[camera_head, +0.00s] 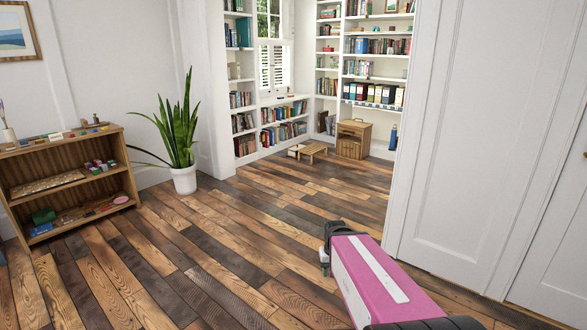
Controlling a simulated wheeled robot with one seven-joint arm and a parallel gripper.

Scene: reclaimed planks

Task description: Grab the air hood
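I cannot pick out an air hood in the head camera view. My pink arm with a white stripe reaches in from the bottom right. At its far end is a dark part that seems to be my gripper (325,260), above the plank floor. It is small and partly hidden by the arm, so its fingers cannot be made out. Nothing is seen held in it.
A wooden shelf unit (72,191) with small items stands left, beside a potted plant (184,180). White bookshelves (238,75), a low stool (312,149) and a wooden cabinet (353,140) are farther back. A white door (465,140) is right. The middle floor is clear.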

